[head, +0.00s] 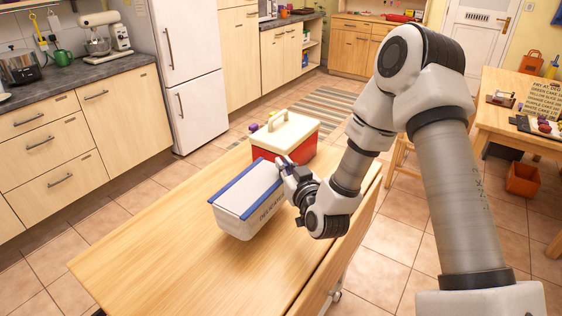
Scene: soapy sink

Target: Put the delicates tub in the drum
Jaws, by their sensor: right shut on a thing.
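The delicates tub (247,205) is a white box with blue edges along its top and dark lettering on its side, too small to read surely. It is over the middle of the wooden table, set at an angle. I cannot tell whether its base touches the table. My right gripper (284,170) is shut on the tub's far right edge, with the arm coming in from the right. The gripper hides that corner. My left gripper is not in view. I see no drum in this view.
A red and cream cooler box (286,136) with a handle stands just behind the tub on the table (150,265). The table's near left part is bare. A fridge (190,75) and counters line the back left. Another table (500,122) stands at right.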

